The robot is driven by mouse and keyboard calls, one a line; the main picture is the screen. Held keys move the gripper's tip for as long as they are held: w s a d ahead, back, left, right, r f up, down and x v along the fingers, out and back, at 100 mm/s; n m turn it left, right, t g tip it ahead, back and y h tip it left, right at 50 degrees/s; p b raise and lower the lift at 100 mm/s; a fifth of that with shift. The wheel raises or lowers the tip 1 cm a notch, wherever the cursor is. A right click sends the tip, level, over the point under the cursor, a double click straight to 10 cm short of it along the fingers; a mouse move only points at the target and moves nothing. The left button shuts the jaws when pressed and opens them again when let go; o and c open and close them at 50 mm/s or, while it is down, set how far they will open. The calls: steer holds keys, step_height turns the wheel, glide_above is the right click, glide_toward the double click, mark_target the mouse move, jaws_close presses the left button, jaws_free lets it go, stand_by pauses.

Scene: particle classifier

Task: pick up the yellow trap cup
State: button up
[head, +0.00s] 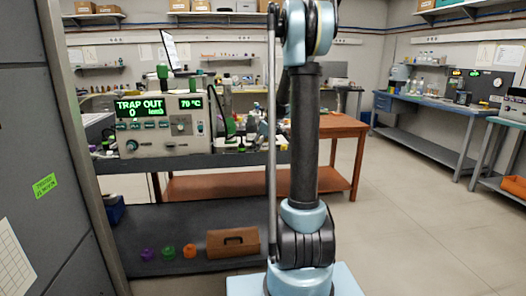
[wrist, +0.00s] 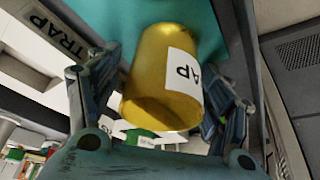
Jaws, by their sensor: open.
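The yellow trap cup (wrist: 150,70) fills the middle of the wrist view. It has a white label, of which the letters "AP" show. My gripper (wrist: 162,92) is open, with one finger on each side of the cup. I cannot tell whether the fingers touch it. The cup's far end is against or in front of a teal surface (wrist: 205,25), and what bears it is hidden. I cannot make out the cup or my gripper in the head view.
A strip marked "TRAP" (wrist: 55,35) runs beside the cup at upper left. A dark perforated panel (wrist: 298,65) stands at right. In the head view, an instrument reading "TRAP OUT" (head: 158,140) stands on a bench. The floor at right (head: 430,220) is clear.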

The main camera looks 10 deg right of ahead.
steer(key=shift+c, duration=0.6)
steer(key=c, duration=1.1)
steer(key=shift+o, duration=0.2)
